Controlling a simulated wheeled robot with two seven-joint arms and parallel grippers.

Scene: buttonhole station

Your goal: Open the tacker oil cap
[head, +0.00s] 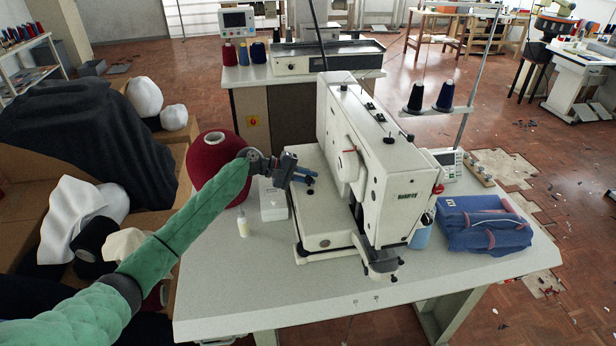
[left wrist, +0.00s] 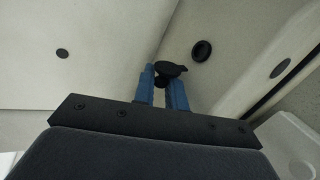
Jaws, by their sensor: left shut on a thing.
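The tacker (head: 385,160) is a white sewing machine standing on the grey table. My left gripper (head: 313,178) reaches in from the left, close to the machine's left side. In the left wrist view its blue fingers (left wrist: 165,80) are shut on a small black cap (left wrist: 171,69), which looks tilted. A dark round opening with a black rim (left wrist: 201,51) shows on the pale surface just right of the cap. I cannot tell whether the cap is still joined to the rim. In the head view the cap is too small to make out. My right gripper is not in view.
A dark red thread cone (head: 212,155), a small white box (head: 272,200) and a little bottle (head: 243,225) stand near my left arm. Folded blue cloth (head: 485,225) lies right of the machine. The table's front left is clear.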

